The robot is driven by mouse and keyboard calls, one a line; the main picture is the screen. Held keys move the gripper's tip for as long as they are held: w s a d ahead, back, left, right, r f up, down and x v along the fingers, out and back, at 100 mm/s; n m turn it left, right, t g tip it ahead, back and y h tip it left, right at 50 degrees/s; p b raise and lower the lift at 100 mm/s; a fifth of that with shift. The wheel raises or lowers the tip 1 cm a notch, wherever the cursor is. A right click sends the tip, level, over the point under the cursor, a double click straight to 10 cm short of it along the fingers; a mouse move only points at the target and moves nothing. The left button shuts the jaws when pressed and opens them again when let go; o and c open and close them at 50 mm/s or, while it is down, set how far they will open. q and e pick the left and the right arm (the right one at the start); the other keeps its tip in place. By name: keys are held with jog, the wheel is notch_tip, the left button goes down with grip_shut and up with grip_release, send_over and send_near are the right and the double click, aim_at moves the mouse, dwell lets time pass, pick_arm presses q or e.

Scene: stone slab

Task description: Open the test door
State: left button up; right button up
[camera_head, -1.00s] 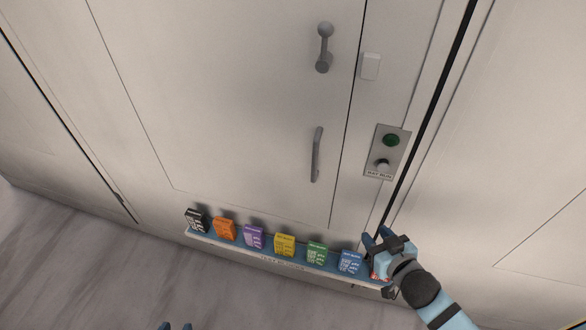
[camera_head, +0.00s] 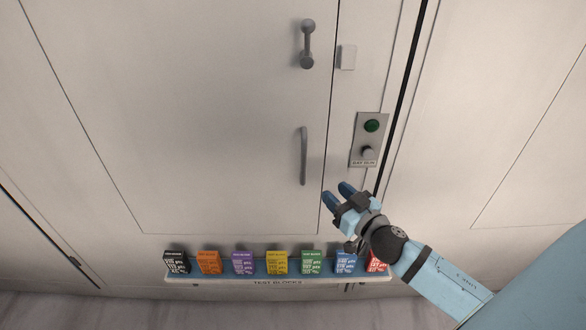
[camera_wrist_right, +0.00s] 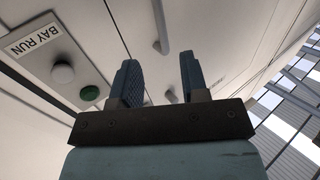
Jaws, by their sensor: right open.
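The white test door (camera_head: 230,120) looks closed, with a thin seam along its right edge. A grey curved pull handle (camera_head: 303,156) stands upright near that edge. Above it is a grey lever-like handle with a round knob (camera_head: 307,44). My right gripper (camera_head: 337,194) is open and empty, below and to the right of the pull handle and apart from it. In the right wrist view its two fingers (camera_wrist_right: 158,82) are spread with nothing between them, and a grey handle (camera_wrist_right: 160,25) shows beyond. My left gripper is not in view.
A shelf (camera_head: 230,280) with several coloured test blocks runs below.

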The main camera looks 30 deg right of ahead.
aim_at(305, 165)
jog(key=w+p, duration=0.1)
jog(key=w, duration=0.5)
jog(key=w+p, duration=0.1)
jog(key=w, duration=0.6)
jog(key=shift+w+a, duration=0.2)
jog(key=shift+w, duration=0.1)
grip_shut()
